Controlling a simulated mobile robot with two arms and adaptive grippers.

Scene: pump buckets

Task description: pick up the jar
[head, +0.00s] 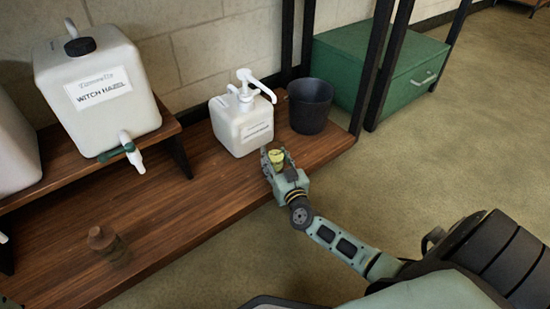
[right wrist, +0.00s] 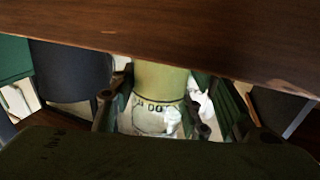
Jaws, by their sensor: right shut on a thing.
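The jar (head: 277,157) is small, with a yellow-green upper part. It sits between the fingers of my right gripper (head: 278,162), at the front edge of the wooden bench in the head view. In the right wrist view the jar (right wrist: 158,85) stands between both fingers, and a pale label with dark print shows on it. My right gripper is shut on it. The fingers hide part of its sides, and I cannot tell whether its base touches the bench. My left gripper is not in view.
A white pump bottle (head: 241,125) and a dark bucket (head: 310,106) stand just behind the jar. A large witch hazel jug (head: 96,88) with a tap sits on a raised shelf. A small brown object (head: 103,240) is on the bench. A green cabinet (head: 375,65) is at the back.

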